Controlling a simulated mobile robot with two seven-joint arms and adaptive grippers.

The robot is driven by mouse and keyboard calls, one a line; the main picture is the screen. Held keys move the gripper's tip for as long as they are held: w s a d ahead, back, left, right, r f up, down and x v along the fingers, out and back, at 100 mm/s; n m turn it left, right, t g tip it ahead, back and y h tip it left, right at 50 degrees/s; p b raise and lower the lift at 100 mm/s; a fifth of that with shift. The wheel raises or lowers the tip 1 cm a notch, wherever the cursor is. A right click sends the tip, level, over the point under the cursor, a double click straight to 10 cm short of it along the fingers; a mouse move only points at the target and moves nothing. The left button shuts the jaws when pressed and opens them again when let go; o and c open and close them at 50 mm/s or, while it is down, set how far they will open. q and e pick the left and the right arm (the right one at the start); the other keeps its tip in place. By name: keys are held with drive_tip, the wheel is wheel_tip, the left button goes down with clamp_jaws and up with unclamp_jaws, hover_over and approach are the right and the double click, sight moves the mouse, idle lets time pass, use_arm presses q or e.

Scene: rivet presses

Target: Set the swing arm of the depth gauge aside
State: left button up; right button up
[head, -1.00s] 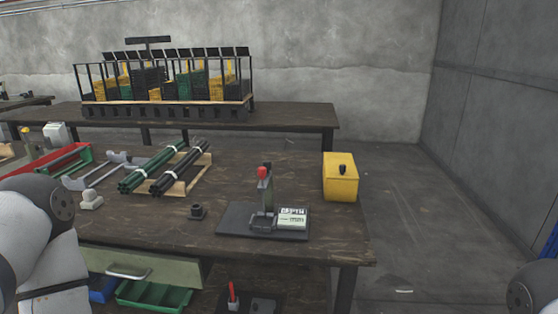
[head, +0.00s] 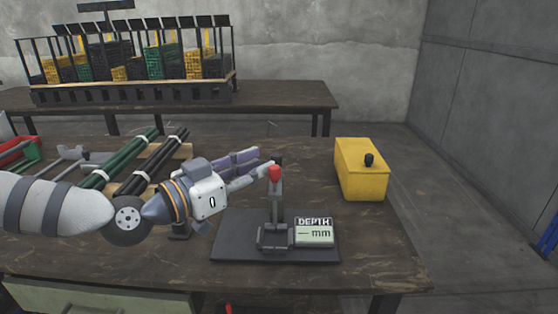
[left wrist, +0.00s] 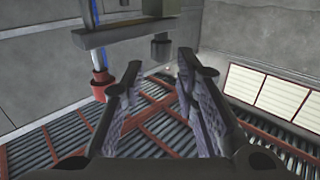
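The depth gauge stands on a dark base plate (head: 235,240) at the front right of the bench in the head view. It has a display (head: 314,232) reading "DEPTH — mm" and an upright grey arm (head: 276,204) topped by a red knob (head: 274,174). My left gripper (head: 268,164) reaches in from the left, its fingertips beside or just behind the top of the arm; I cannot tell whether they touch. In the left wrist view its two fingers (left wrist: 161,68) are spread, with nothing visibly held. The gauge is not recognisable there. My right gripper is out of view.
A yellow box (head: 362,172) with a black knob stands right of the gauge. Bundles of green and black rods (head: 150,162) lie behind my left arm. A rack of coloured bins (head: 130,62) stands on the back table. Bare bench surface (head: 375,235) lies right of the gauge.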

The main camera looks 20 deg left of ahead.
sight(272, 158)
use_arm(q)
drive_tip(key=x, duration=0.5)
drive_tip(key=shift+w+d, duration=0.15)
drive_tip(key=shift+w, duration=0.2)
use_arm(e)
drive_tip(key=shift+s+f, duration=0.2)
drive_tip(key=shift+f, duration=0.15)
use_arm(q)
clamp_jaws()
